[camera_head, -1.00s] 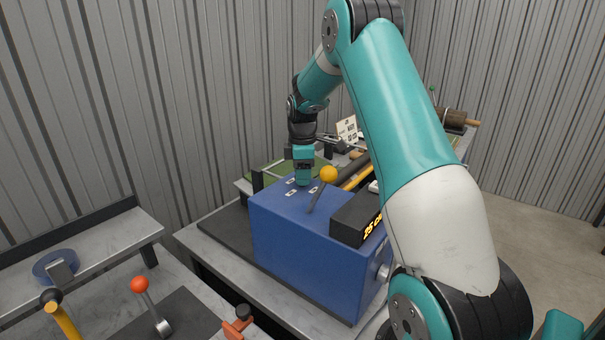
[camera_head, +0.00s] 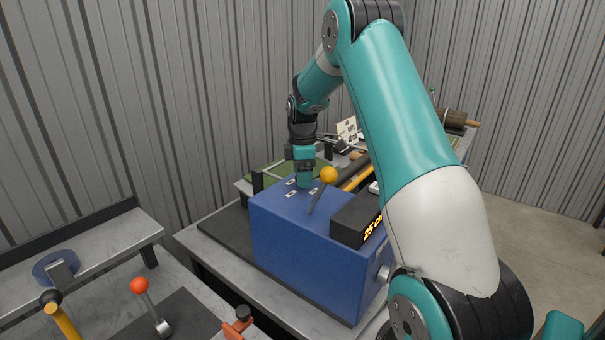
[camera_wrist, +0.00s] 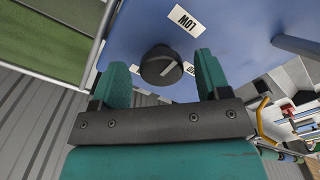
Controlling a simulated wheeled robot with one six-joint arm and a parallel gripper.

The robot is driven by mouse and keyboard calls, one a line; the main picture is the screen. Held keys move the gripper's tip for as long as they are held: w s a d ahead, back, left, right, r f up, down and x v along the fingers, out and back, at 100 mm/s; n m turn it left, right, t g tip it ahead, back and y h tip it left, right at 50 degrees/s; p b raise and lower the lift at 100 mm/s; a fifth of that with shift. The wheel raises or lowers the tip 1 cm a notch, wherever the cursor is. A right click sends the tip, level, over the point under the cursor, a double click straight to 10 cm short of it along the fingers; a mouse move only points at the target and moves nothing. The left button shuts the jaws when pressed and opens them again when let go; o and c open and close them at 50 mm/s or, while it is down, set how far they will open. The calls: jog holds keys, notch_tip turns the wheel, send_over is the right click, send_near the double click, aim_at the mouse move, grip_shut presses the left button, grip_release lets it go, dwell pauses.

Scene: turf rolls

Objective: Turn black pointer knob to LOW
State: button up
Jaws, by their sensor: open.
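The black pointer knob (camera_wrist: 161,66) sits on top of the blue box (camera_head: 290,235), between the two fingers of my gripper (camera_wrist: 164,78) in the wrist view. The fingers are open, with a gap on each side of the knob. A light line on the knob points toward its lower right in that view, not at the LOW label (camera_wrist: 184,20). The LOW label lies above and right of the knob there. In the head view my gripper (camera_head: 304,181) points down at the box's top, and it hides the knob.
A yellow-balled lever (camera_head: 328,175) stands close to the right of my gripper. A black display box (camera_head: 357,220) sits on the blue box's right side. A red-balled lever (camera_head: 139,285) and a blue roll (camera_head: 55,265) are on the left bench.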

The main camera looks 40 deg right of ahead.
notch_tip(320, 180, up, 17)
jog(key=b, duration=0.3)
jog(key=shift+r, duration=0.2)
dwell(0.4)
jog(key=s+a+f, duration=0.1)
jog(key=s+a, duration=0.2)
jog(key=a, duration=0.5)
jog(key=s+a+f+m+t+y, duration=0.1)
jog(key=s+a, duration=0.2)
jog(key=a, duration=0.6)
jog(key=s+a+f, duration=0.2)
jog(key=s+a, duration=0.1)
jog(key=a, duration=0.5)
jog(key=s+a+f+m+y, duration=0.1)
jog(key=s+a+f, duration=0.2)
jog(key=s+a, duration=0.3)
jog(key=s+a+f+m+g+y+b, duration=0.1)
jog(key=s+a, duration=0.5)
jog(key=s, duration=0.7)
jog(key=shift+s+a+f+m+y, duration=0.4)
jog(key=shift+f+y, duration=0.2)
jog(key=shift+f, duration=0.3)
jog(key=shift+w, duration=0.1)
